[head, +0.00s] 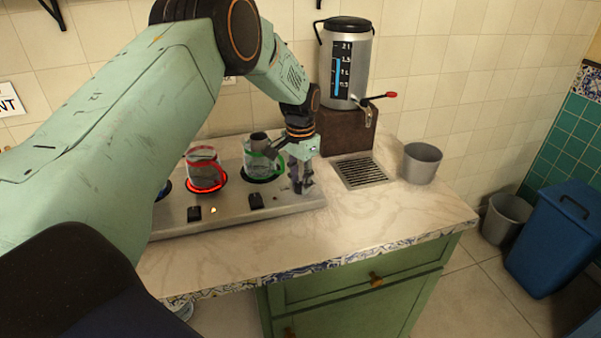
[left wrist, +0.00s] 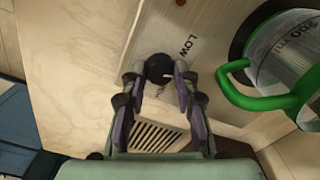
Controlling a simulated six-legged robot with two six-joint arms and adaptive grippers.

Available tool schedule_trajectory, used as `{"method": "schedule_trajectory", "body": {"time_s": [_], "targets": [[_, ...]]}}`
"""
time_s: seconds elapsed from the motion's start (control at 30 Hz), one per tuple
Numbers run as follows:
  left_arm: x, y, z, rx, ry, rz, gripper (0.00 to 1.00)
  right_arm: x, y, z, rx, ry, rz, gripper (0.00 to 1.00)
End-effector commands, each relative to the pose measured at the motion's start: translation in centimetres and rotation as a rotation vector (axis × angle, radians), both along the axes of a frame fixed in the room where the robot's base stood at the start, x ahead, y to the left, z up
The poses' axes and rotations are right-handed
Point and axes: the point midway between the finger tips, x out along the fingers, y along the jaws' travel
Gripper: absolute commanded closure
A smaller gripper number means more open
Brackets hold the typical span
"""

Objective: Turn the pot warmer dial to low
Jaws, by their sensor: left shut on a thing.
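The pot warmer (head: 230,205) is a flat metal plate unit on the counter. A black dial (left wrist: 159,68) shows in the left wrist view, between the fingertips of my left gripper (left wrist: 160,80). The word LOW is printed just beside it. In the head view my left gripper (head: 301,182) points down at the right end of the warmer, and the dial there is hidden by its fingers. The gripper is shut on the dial. My right gripper is not in view.
A green-handled glass pot (head: 262,160) stands close beside my left gripper; its handle (left wrist: 240,95) is near the fingers. A red-ringed pot (head: 205,170), a drain grate (head: 361,172), a grey cup (head: 421,163) and a samovar (head: 345,65) stand around. The front counter is clear.

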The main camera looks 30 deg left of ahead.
Motion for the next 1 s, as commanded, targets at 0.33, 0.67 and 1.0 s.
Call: {"method": "schedule_trajectory", "body": {"time_s": [0.33, 0.67, 1.0], "targets": [[-0.5, -0.1, -0.2, -0.001, 0.016, 0.327, 1.0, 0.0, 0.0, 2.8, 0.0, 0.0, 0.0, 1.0], [-0.5, -0.1, -0.4, 0.0, 0.015, 0.575, 1.0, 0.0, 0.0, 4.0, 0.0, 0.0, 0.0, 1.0], [-0.5, -0.1, -0.5, 0.001, 0.017, 0.704, 1.0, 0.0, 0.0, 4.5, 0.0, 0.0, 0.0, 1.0]]}}
